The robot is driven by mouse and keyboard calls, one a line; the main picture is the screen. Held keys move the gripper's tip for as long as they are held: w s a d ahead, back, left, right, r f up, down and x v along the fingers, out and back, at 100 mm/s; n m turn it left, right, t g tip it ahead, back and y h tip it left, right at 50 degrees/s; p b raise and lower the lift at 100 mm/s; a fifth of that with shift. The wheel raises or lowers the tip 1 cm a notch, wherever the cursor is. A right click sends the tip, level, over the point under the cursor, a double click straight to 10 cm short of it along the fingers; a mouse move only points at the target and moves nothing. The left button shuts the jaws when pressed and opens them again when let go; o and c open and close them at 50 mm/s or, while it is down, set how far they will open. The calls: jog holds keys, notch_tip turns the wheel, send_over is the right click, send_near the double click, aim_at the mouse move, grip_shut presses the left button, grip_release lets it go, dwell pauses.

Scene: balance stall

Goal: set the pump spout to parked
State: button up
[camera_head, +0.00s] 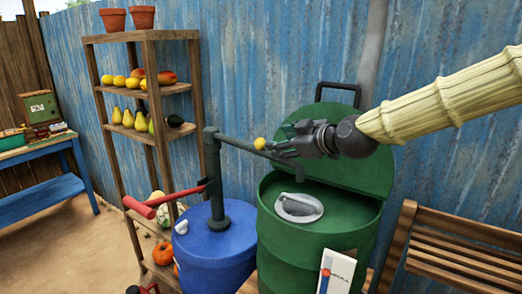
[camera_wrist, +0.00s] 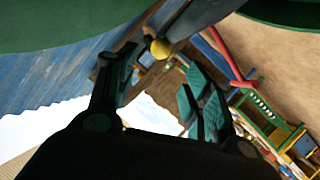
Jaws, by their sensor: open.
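The pump stands on a blue barrel (camera_head: 215,250). It has a dark upright post (camera_head: 214,175) and a red handle (camera_head: 165,200) reaching left. In the wrist view the knob (camera_wrist: 160,48) shows ahead, between and beyond the fingertips of my gripper (camera_wrist: 158,72). I see no clear contact with the knob.
A green drum (camera_head: 315,245) with its lid (camera_head: 335,165) raised stands below my gripper. A wooden shelf (camera_head: 150,88) with fruit and pots stands behind left. A wooden bench (camera_head: 465,255) is at the right, and a blue metal wall (camera_head: 280,60) is behind.

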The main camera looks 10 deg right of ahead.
aim_at(262, 141)
jog(key=shift+p+x, duration=1.8)
jog(key=shift+x, duration=3.6)
jog(key=shift+c, duration=0.2)
jog(key=c, duration=1)
jog(key=shift+d+r, duration=0.1)
grip_shut()
jog(key=shift+w, duration=0.1)
